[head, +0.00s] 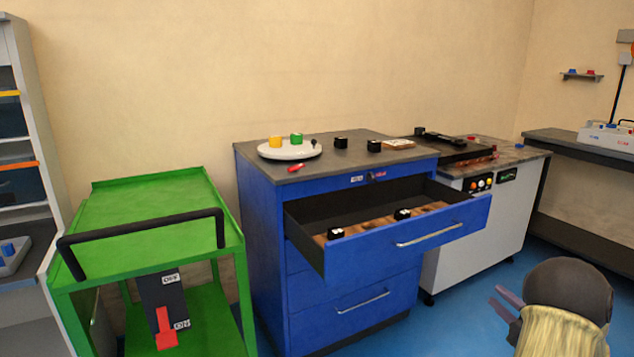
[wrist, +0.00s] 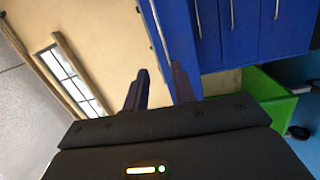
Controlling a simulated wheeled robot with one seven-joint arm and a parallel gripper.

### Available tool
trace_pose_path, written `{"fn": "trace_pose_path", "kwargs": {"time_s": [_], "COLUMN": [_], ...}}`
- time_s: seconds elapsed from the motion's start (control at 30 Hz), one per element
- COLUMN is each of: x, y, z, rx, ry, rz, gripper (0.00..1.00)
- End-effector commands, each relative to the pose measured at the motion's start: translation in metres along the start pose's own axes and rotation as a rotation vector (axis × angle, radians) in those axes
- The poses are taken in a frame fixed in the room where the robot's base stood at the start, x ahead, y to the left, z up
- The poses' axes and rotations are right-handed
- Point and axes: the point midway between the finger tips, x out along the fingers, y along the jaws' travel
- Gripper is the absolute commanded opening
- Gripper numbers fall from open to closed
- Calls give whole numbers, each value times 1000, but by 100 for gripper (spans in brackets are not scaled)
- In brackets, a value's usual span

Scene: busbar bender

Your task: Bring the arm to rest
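My gripper (head: 503,301) is at the lower right in the head view, in front of the cabinet and apart from it, its fingers pointing left. In the wrist view, the two fingers of my gripper (wrist: 160,82) stand apart with nothing between them. Part of my arm shows behind it in the head view.
The blue cabinet (head: 262,230) has its top drawer (head: 370,247) pulled out, with black blocks inside. A green cart (head: 150,200) stands left, a grey machine (head: 480,235) right. A white plate (head: 270,153) with coloured pieces lies on the cabinet. Blue floor (head: 465,320) is clear around my gripper.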

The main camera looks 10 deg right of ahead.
Motion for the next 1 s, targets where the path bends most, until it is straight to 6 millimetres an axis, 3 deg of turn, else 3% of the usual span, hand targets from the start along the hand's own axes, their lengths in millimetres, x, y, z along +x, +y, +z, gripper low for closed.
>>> {"fn": "trace_pose_path", "kwargs": {"time_s": [0.27, 0.4, 0.57, 0.77, 1.0], "x": [48, 73, 88, 85, 48], "y": [0, -4, -15, -37, -68], "z": [-19, -38, -69, -126, -214], "rx": [138, 276, 464, 714, 1000], "ry": [-150, -280, -436, -627, -871], "rz": [-79, -140, -220, -340, -524], "gripper": [26, 26, 26, 26, 26]}}
